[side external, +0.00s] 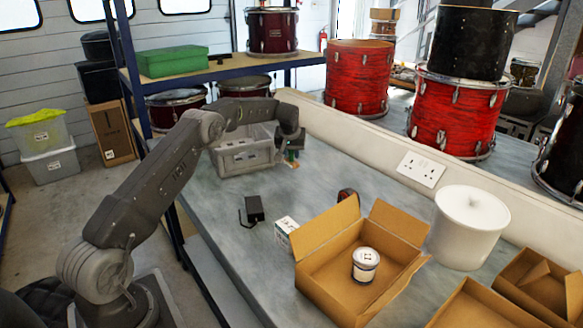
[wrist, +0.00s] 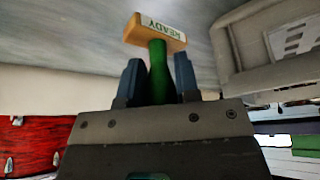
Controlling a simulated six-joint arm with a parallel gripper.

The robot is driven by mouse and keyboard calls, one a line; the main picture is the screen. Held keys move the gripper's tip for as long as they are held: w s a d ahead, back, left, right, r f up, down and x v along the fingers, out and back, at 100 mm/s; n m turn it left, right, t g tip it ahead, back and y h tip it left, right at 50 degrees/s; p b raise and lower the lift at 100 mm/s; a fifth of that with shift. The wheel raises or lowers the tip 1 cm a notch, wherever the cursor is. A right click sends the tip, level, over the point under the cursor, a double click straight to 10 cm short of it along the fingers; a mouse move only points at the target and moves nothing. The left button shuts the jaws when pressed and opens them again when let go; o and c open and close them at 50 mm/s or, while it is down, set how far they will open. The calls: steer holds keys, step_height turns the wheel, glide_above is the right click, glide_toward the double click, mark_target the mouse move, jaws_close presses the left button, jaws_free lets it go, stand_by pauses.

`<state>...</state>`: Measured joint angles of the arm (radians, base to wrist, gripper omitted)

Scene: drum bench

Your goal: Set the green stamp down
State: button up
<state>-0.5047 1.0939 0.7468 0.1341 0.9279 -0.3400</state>
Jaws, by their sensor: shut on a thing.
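The green stamp (wrist: 157,72) shows in the wrist view, with a green handle and an orange-wood head (wrist: 153,35) that bears a label reading "READY". My gripper (wrist: 159,80) is shut on the green handle, with one blue-grey finger on each side. In the side view my gripper (side external: 291,153) is at the far part of the bench, just right of the grey crate. The stamp (side external: 292,164) shows there only as a small green and orange patch below the gripper. I cannot tell whether its head touches the bench.
The grey crate (side external: 236,170) stands left of my gripper. Nearer on the grey bench (side external: 330,180) are a black device (side external: 254,208), a small white box (side external: 285,231), an open cardboard box (side external: 323,283) holding a tub (side external: 365,265), and a white lidded pot (side external: 468,228). A wall socket (side external: 421,169) is at the right.

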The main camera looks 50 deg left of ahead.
mark_target(291, 161)
steer(key=shift+f, duration=2.5)
steer(key=shift+f, duration=0.15)
steer(key=o, duration=0.9)
